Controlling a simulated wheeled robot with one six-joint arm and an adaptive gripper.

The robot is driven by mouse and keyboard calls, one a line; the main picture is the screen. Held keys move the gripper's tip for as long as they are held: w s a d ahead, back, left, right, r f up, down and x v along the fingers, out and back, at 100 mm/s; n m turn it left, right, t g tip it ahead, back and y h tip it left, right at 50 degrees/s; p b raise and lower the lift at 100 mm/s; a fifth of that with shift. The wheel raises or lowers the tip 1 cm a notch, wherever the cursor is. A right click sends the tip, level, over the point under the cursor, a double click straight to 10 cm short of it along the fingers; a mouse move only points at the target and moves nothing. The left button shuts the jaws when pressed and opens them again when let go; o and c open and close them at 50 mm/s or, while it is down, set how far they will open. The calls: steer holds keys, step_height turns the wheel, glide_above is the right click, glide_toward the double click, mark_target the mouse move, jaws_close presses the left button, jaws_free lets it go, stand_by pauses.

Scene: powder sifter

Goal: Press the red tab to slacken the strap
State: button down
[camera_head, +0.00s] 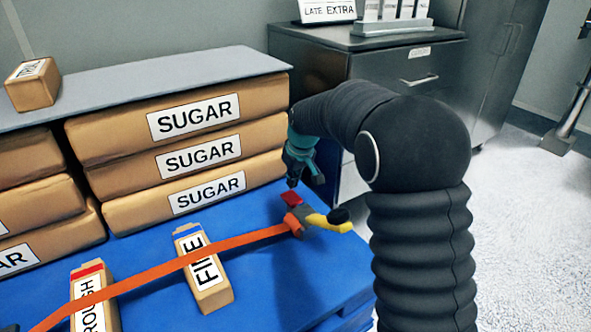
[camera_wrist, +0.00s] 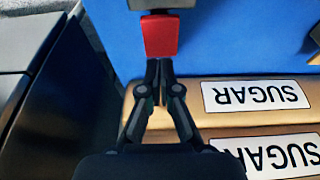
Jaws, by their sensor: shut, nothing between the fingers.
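The red tab (camera_head: 291,198) sits at the far end of the strap's buckle on the blue surface; in the wrist view the red tab (camera_wrist: 160,36) is just past my fingertips. The orange strap (camera_head: 180,262) runs from the buckle to the lower left across two packets. A yellow lever (camera_head: 328,222) with a dark end sticks out to the right of the buckle. My gripper (camera_head: 293,182) is shut and empty, pointing down close by the red tab; it also shows in the wrist view (camera_wrist: 159,64). Whether the fingertips touch the tab, I cannot tell.
Stacked sugar sacks (camera_head: 197,155) under a grey board (camera_head: 160,84) stand behind the strap. The FINE packet (camera_head: 213,296) and the ROUGH packet (camera_head: 106,318) lie under it. A dark cabinet (camera_head: 400,68) stands behind my arm.

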mark_target(293, 198)
steer(key=shift+f, duration=1.8)
step_height(293, 198, down, 2)
steer(key=shift+b, duration=0.65)
steer(key=shift+s+r, duration=0.1)
step_height(293, 198, up, 5)
steer(key=p, duration=0.3)
steer(key=shift+r+p, duration=0.15)
steer(key=shift+p, duration=0.15)
steer(key=v, duration=0.9)
steer(key=shift+d, duration=0.1)
